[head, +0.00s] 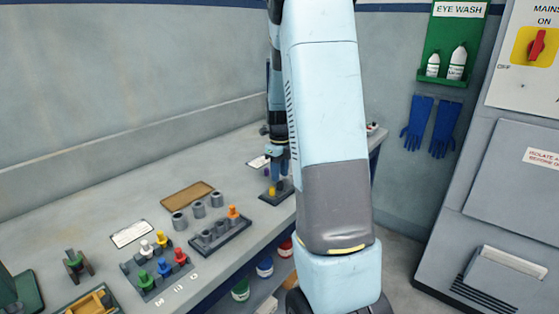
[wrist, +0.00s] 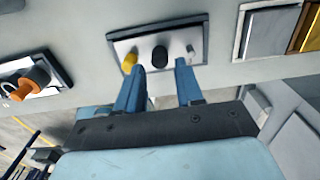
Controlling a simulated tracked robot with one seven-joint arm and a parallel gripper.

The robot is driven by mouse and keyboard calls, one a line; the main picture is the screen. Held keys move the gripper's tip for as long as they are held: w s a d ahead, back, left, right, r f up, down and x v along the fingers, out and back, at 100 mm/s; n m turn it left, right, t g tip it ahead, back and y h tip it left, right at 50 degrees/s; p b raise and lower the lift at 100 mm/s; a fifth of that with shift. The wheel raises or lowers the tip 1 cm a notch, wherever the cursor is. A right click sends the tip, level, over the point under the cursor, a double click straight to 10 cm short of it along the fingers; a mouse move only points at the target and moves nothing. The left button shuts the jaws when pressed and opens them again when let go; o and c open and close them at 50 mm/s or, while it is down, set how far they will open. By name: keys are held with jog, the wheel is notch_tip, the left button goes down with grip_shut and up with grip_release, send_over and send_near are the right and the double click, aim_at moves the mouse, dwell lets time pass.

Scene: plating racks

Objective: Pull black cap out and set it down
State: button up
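The black cap (wrist: 159,56) stands on a small dark-edged base (wrist: 118,43) in the wrist view. A yellow cap (wrist: 129,62) is to its left and a thin pale grey peg (wrist: 190,52) to its right. My gripper (wrist: 158,68) is open and empty, with its two blue fingers apart and pointing at the base. The black cap shows in the gap between them, a little beyond the tips. In the head view my gripper (head: 279,152) points down over the same base (head: 285,193), with the yellow cap (head: 281,186) visible. I cannot make out the black cap there.
A rack with an orange cap (head: 233,211) stands nearby on the bench. Grey cylinders (head: 198,209), a brown board (head: 187,195) and a block of coloured pegs (head: 146,277) are further left. The bench's front edge (head: 226,284) runs close by. My arm covers the right end of the bench.

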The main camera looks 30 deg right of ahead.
jog(key=shift+f, duration=1.8)
grip_shut()
jog(key=shift+c, duration=1.7)
grip_release()
grip_shut()
jog(key=shift+r, duration=0.25)
jog(key=shift+r, duration=1.85)
